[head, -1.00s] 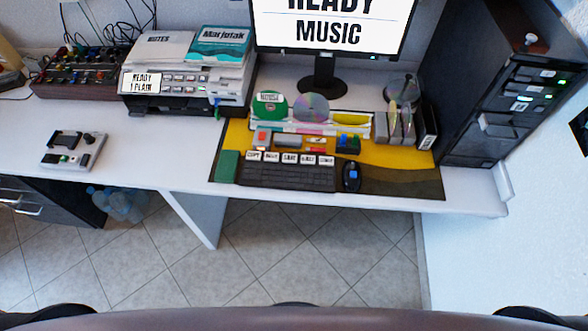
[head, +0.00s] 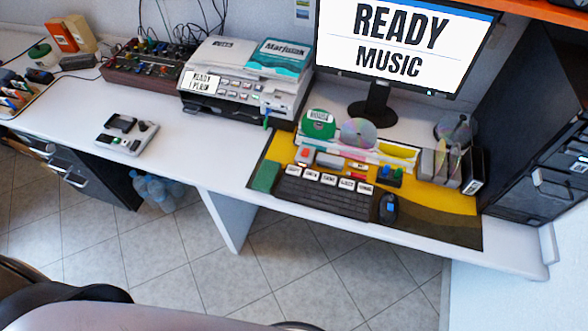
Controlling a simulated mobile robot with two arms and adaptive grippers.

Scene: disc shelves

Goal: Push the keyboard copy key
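The dark keyboard (head: 325,196) lies on a yellow and dark desk mat (head: 432,229) at the front of the white desk. A row of several large white labelled keys runs along its back edge. The leftmost white key (head: 294,170) appears to be the copy key; its label is too small to read surely now. Nothing covers the keys. Neither of my grippers is in view.
A mouse (head: 389,208) lies right of the keyboard and a green block (head: 265,177) left of it. Discs in a rack (head: 352,150) and a monitor (head: 400,45) stand behind. A printer (head: 243,83) stands left.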

